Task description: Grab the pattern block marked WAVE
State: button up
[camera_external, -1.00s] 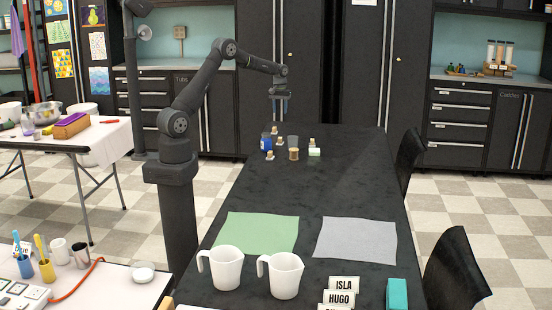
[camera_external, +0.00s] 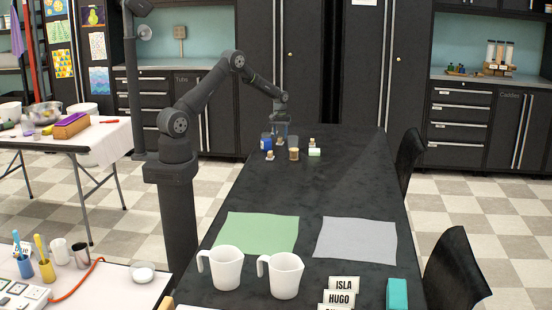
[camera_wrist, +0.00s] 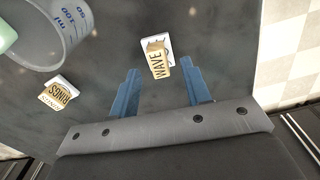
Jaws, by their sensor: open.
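The WAVE block (camera_wrist: 158,66) is a small tan block with dark lettering on a white base. In the wrist view it sits on the dark table between the fingertips of my gripper (camera_wrist: 160,68). The two blue fingers are spread apart, one on each side of it, and nothing is held. In the external view my gripper (camera_external: 281,131) is low over the far end of the table, among the small items. I cannot tell there which block is marked WAVE.
A clear graduated beaker (camera_wrist: 62,38) and another lettered block (camera_wrist: 58,94) are to the left in the wrist view. The middle of the table (camera_external: 310,190) is clear.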

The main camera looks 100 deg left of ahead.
notch_tip(320, 180, down, 3)
jog(key=shift+r, duration=0.1)
jog(key=shift+c, duration=0.4)
grip_shut()
jog(key=shift+r, duration=0.1)
